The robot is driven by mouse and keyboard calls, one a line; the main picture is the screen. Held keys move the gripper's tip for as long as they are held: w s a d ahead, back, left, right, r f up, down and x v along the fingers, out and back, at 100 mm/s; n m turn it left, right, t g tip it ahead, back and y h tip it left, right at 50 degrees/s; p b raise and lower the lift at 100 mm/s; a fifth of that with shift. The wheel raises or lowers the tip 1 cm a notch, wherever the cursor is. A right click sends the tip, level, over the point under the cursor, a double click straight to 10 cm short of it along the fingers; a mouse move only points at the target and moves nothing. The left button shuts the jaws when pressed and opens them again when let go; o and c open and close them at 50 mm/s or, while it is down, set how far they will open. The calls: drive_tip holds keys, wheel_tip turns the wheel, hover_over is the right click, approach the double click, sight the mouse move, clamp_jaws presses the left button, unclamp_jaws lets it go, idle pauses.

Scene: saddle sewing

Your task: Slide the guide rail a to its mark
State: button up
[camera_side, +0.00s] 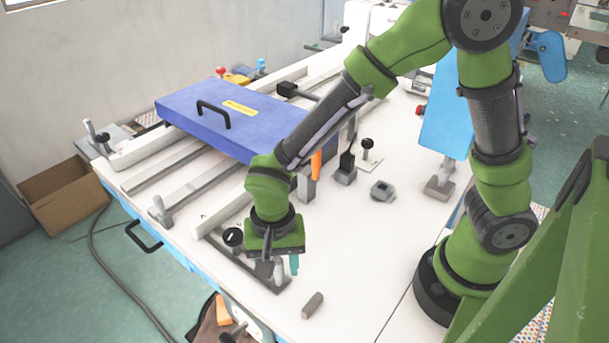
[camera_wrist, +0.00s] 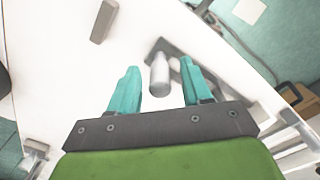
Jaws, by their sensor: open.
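Pale guide rails (camera_side: 165,149) run diagonally across the white table; I cannot tell which one is guide rail a. A dark base plate (camera_side: 214,242) lies at the near end of the rails, with a light grey upright handle (camera_side: 279,271) on it. In the wrist view the handle (camera_wrist: 160,74) stands between and beyond my teal fingertips. My gripper (camera_side: 284,265) is open, pointing down over the plate at the handle; it also shows in the wrist view (camera_wrist: 160,88). I cannot tell whether the fingers touch the handle. No mark can be made out.
A blue panel (camera_side: 205,113) with a black handle lies over the rails. A loose grey block (camera_side: 312,305) lies near the front edge and also shows in the wrist view (camera_wrist: 103,21). A small grey fixture (camera_side: 383,190) stands right of the rails.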

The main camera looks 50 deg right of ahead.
clamp_jaws()
drive_tip(key=shift+w, duration=0.9)
unclamp_jaws()
wheel_tip(320, 180, up, 17)
idle(0.4)
